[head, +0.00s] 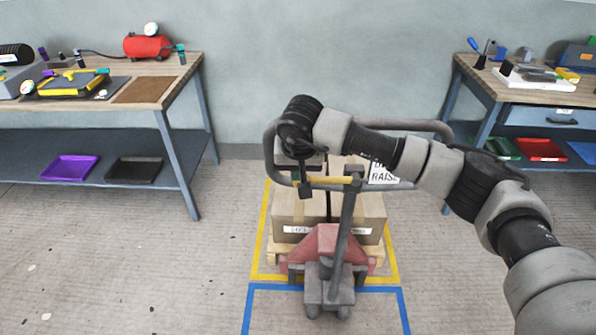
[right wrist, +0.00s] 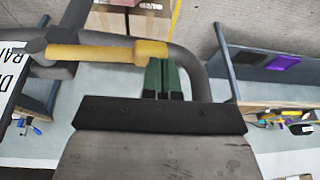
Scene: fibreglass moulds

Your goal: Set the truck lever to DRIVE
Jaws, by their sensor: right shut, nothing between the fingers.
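The pallet truck (head: 325,245) stands in the middle of the head view, with a grey loop handle (head: 270,150) on a tilted shaft. The yellow lever (head: 328,181) lies roughly level across the handle's middle; in the right wrist view the lever (right wrist: 105,52) runs from a grey pivot at left to a rounded free end. My left gripper is out of view.
A cardboard box (head: 285,212) sits on a wooden pallet on the truck, inside a yellow floor outline with a blue one (head: 325,286) in front. Workbenches stand at left (head: 190,70) and right (head: 480,75).

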